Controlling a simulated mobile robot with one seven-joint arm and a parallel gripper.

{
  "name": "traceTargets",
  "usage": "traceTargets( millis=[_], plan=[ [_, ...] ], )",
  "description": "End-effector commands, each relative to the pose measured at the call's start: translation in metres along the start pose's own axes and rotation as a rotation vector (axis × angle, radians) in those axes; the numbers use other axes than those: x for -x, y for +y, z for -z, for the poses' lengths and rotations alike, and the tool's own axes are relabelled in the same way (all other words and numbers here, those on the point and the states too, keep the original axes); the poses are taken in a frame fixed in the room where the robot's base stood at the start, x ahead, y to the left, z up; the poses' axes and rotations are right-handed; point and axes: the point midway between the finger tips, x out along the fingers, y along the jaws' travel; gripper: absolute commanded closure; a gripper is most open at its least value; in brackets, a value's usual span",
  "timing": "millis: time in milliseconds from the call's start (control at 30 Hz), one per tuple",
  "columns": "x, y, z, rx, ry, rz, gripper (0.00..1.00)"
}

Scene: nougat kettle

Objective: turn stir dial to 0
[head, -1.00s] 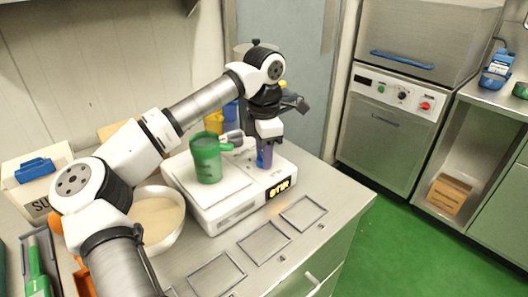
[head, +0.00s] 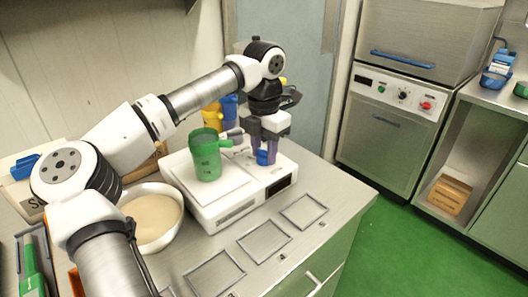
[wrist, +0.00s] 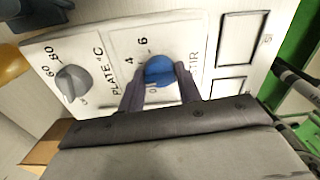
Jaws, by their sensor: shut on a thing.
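The blue stir dial (wrist: 158,70) sits on the white plate device's control panel, beside a "STIR" label. Numbers 4 and 6 show near it, and a mark like 0 shows close to the fingers. My gripper (wrist: 160,84) is shut on the dial, with one dark finger on each side. In the head view my gripper (head: 265,155) points down at the right part of the device (head: 238,208), and some of the blue dial (head: 263,157) shows between the fingers. The dial's pointer cannot be made out.
A grey plate-temperature dial (wrist: 72,80) is left of the stir dial in the wrist view. A green jug (head: 207,160) stands on the device's plate. A bowl of pale contents (head: 153,218) is at left. Empty square frames (head: 264,242) lie on the front counter.

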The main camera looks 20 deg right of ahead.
Motion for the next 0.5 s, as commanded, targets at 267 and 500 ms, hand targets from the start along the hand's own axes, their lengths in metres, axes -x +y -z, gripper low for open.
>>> traceTargets(
  millis=[267,500],
  plan=[
    [-0.0009,0.0004,0.0004,0.265,0.001,-0.002,0.89],
    [-0.0007,0.0003,0.0004,0.492,0.0,-0.002,0.89]
  ],
)
